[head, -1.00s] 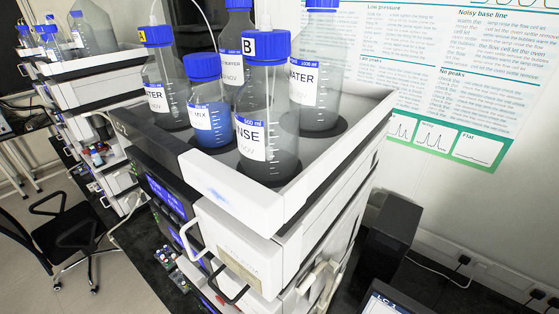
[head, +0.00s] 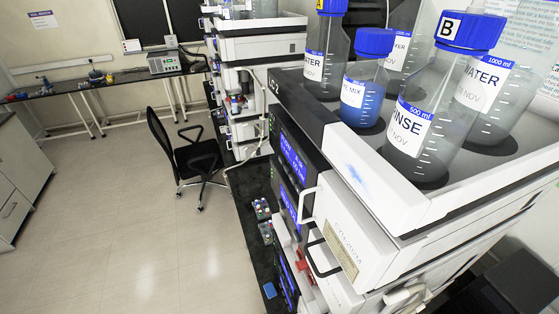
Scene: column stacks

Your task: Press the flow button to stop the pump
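The near column stack, marked C2, fills the right half of the head view. Its dark front panel (head: 284,160) carries lit blue displays, an upper one (head: 293,155) with white text and others lower down. The panel is seen at a steep angle, and I cannot make out a flow button on it. My gripper is not in view.
Bottles, including a rinse bottle (head: 428,115), stand in the white tray (head: 375,185) on top. White handles (head: 305,205) stick out from the stack's front. A second stack (head: 262,45) stands behind. A black chair (head: 197,160) stands on open floor (head: 130,220) at left.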

